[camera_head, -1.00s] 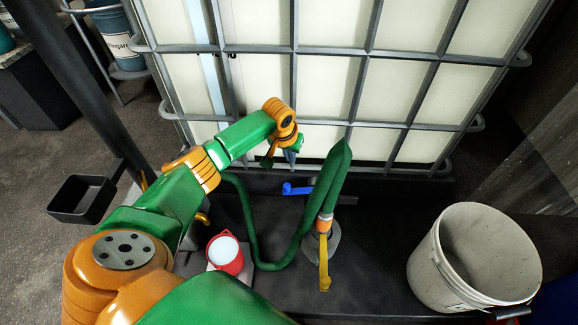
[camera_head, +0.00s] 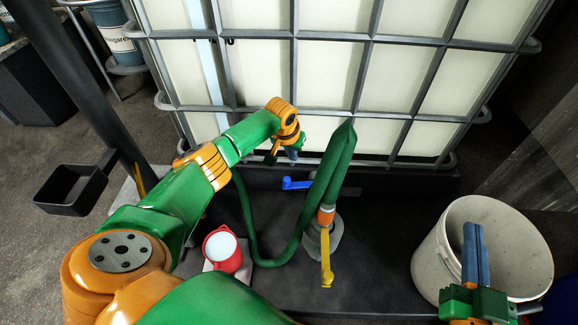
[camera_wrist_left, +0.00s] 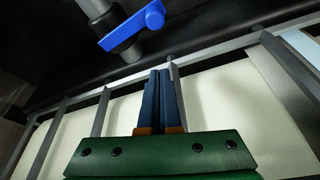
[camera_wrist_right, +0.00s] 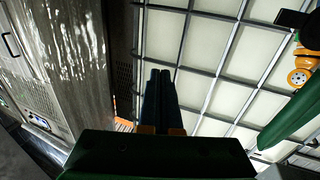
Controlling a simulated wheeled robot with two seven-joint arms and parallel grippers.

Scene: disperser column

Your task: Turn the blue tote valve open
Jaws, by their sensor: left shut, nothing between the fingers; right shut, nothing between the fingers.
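The blue valve handle (camera_head: 298,184) is at the foot of the caged white tote (camera_head: 330,75), just left of the green hose. It also shows at the top of the left wrist view (camera_wrist_left: 133,24), mounted on a grey pipe. My left gripper (camera_head: 292,154) is shut and empty, above the blue handle and in front of the tote's lower cage bars. In the left wrist view its fingers (camera_wrist_left: 159,72) are apart from the handle. My right gripper (camera_head: 472,228) is shut and empty, over the white bucket at the right. Its closed fingers show in the right wrist view (camera_wrist_right: 157,75).
The green hose (camera_head: 334,172) folds upward beside the blue handle. A yellow lever (camera_head: 326,262) hangs at its lower end. The white bucket (camera_head: 430,255) stands at right, and a black tray (camera_head: 70,190) at left.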

